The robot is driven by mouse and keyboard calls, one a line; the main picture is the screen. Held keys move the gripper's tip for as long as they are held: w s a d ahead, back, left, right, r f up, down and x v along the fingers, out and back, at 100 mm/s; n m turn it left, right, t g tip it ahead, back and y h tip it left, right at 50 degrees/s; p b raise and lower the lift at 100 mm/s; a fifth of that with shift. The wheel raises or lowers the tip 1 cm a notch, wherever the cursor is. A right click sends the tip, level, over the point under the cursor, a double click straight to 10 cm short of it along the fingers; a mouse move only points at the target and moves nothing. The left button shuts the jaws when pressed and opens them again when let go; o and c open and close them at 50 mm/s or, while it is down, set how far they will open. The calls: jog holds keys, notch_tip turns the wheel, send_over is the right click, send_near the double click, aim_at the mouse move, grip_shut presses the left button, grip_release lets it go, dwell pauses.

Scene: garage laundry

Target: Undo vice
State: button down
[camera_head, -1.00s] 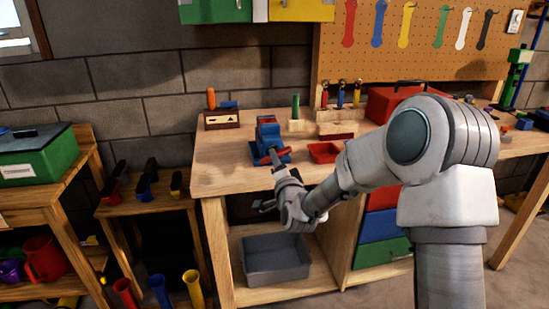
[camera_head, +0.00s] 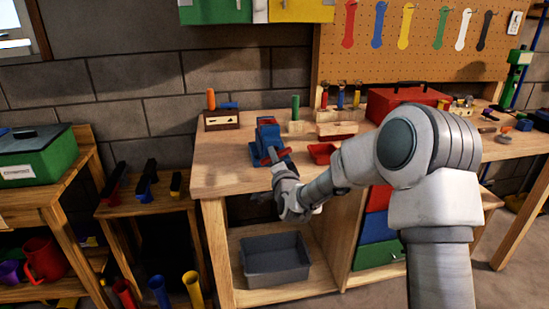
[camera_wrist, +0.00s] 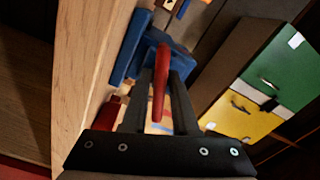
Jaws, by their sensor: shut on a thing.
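The blue vice (camera_head: 266,138) stands on the workbench near its front left edge. Its red handle (camera_head: 274,155) sticks out at the front; in the wrist view the handle (camera_wrist: 161,75) shows as a red bar running between my fingers. My gripper (camera_head: 279,165) is at the front of the vice, shut on the red handle. In the wrist view my gripper (camera_wrist: 160,100) points at the blue vice body (camera_wrist: 138,45). The arm hides part of the bench to the right of the vice.
A red tray (camera_head: 322,153) lies right of the vice on the workbench (camera_head: 222,180). Wooden holders with tools and a red toolbox (camera_head: 398,97) stand behind. A grey bin (camera_head: 275,258) sits on the lower shelf. A low stool-like stand (camera_head: 140,205) is on the left.

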jog(key=shift+f+n+b, duration=0.1)
jog(key=shift+n+b, duration=0.2)
jog(key=shift+b, duration=0.25)
jog(key=shift+f+n+b, duration=0.1)
jog(key=shift+n+b, duration=0.8)
jog(key=shift+b, duration=0.2)
jog(key=n+b, duration=0.2)
jog(key=shift+n, duration=0.3)
jog(key=shift+d+r+n+b, duration=0.1)
jog(key=shift+r+n+b, duration=0.1)
jog(key=shift+n+b, duration=0.35)
jog(key=shift+r, duration=0.1)
jog(key=c, duration=0.8)
grip_release()
jog(key=shift+w, duration=0.1)
jog(key=shift+c, duration=0.2)
